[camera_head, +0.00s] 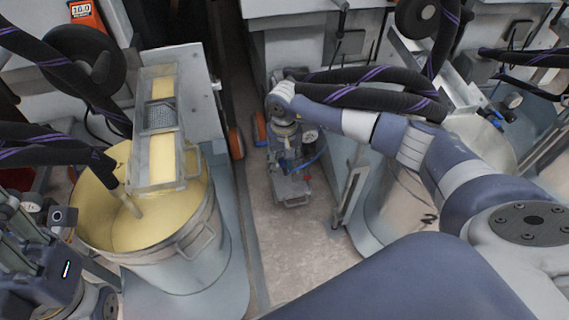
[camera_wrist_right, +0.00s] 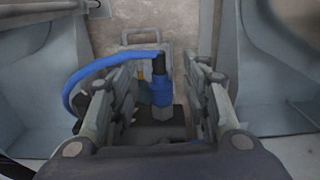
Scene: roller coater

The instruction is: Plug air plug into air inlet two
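My right gripper (camera_head: 284,138) points down over a small grey device on the floor between the two drums. In the right wrist view the fingers of the right gripper (camera_wrist_right: 164,68) stand apart. Between them is a blue plug (camera_wrist_right: 161,88) with a black tip and a blue hose (camera_wrist_right: 85,78) curving left. Gaps show on both sides of the plug. The hose also shows low at the device in the head view (camera_head: 310,160). My left gripper is not clearly visible; only part of my left wrist shows at lower left. I cannot make out air inlet two.
An open drum of yellow liquid (camera_head: 195,258) stands at left under a metal trough. Another drum (camera_head: 392,205), marked "2", stands at right behind my right arm. A blue-handled fitting (camera_head: 488,113) and gauge (camera_head: 513,100) are at far right. The floor (camera_head: 300,245) in front is clear.

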